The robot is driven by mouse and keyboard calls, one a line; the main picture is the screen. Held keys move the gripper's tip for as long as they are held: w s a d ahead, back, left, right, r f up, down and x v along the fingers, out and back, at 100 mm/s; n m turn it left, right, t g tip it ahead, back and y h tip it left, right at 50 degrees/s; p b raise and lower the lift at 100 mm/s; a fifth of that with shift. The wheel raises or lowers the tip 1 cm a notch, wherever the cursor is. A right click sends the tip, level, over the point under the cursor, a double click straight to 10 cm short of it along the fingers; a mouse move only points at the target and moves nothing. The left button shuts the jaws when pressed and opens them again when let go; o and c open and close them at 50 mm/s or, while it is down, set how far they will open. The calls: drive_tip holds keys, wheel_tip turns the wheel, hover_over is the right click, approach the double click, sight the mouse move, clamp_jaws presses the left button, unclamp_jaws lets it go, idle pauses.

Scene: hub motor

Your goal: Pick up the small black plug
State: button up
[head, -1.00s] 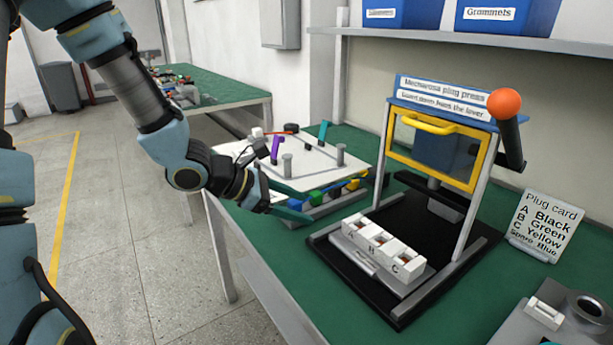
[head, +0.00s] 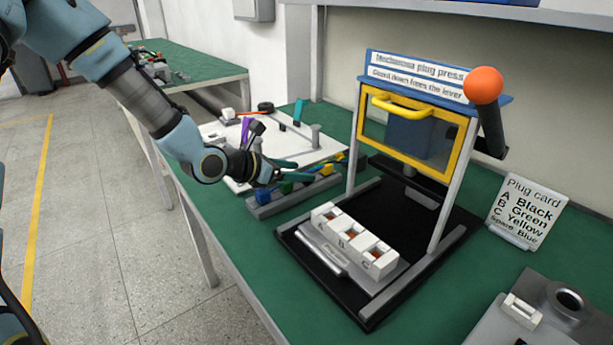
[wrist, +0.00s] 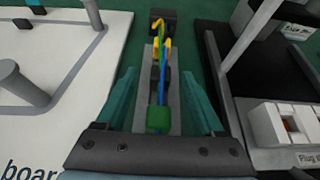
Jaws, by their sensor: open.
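A narrow grey plug rack (head: 262,210) stands on the green bench between the white board and the press. It holds small coloured pieces. A green plug (wrist: 158,119) is nearest in the wrist view, with blue and yellow pieces behind it. A dark piece (wrist: 160,76) shows between them, and a black block (wrist: 163,22) is at the far end. I cannot tell for sure which dark piece is the small black plug. My gripper (head: 291,171) is over the rack, partly hiding it. In the wrist view its teal fingers (wrist: 159,78) are open and straddle the row, holding nothing.
The plug press (head: 410,125) stands to the right, with a white three-slot tray (head: 352,243) on its black base. The white board (head: 215,132) with upright pegs lies to the left. A plug card (head: 525,210) and a grey fixture (head: 480,325) are farther right.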

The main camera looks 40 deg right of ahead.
sight(307, 171)
drive_tip(key=shift+x, duration=1.75)
drive_tip(key=shift+s, duration=0.1)
clamp_jaws()
